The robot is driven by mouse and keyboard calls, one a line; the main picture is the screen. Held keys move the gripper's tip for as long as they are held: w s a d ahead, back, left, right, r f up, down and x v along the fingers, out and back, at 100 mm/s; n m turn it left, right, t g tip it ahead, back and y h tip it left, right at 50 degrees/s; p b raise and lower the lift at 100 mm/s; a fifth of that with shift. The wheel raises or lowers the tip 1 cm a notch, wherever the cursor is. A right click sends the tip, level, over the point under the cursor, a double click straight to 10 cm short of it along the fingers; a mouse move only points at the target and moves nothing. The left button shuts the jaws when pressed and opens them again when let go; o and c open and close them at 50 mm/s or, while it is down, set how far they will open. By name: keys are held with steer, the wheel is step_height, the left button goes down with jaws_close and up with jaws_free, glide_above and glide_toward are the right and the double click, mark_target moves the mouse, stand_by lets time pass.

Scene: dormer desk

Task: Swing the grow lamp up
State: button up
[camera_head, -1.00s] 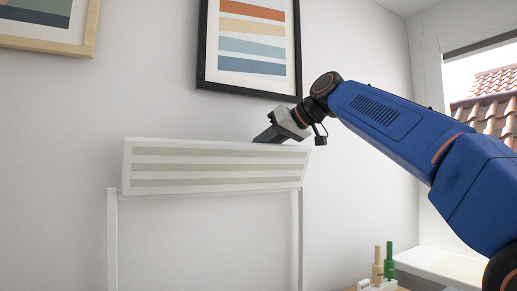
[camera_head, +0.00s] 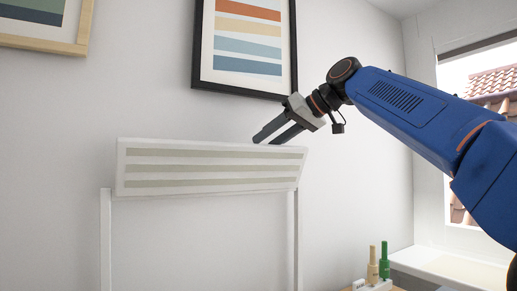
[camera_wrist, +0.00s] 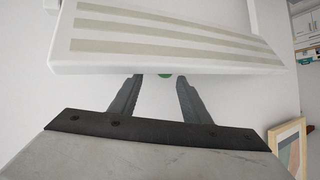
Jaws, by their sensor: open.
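The grow lamp (camera_head: 210,168) is a white panel with several pale strips on its face, held on two white posts. Its panel is tilted up, with the striped face toward the head camera. My gripper (camera_head: 263,140) is open and empty at the panel's top edge, right of its middle. In the wrist view the lamp panel (camera_wrist: 160,62) spans the top, and the two fingers of my gripper (camera_wrist: 156,82) point at its edge, spread apart. A small bit of green shows between the fingertips. Whether the fingertips touch the panel I cannot tell.
A black-framed striped picture (camera_head: 246,86) hangs on the wall just above my gripper. A wooden-framed picture (camera_head: 80,47) hangs at upper left. A holder with a green tool (camera_head: 384,262) and a tan tool (camera_head: 373,268) stands at lower right, near the window sill.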

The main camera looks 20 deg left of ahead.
steer(key=v, duration=1)
steer(key=shift+d, duration=0.35)
steer(key=shift+r, duration=0.1)
steer(key=shift+c, duration=0.3)
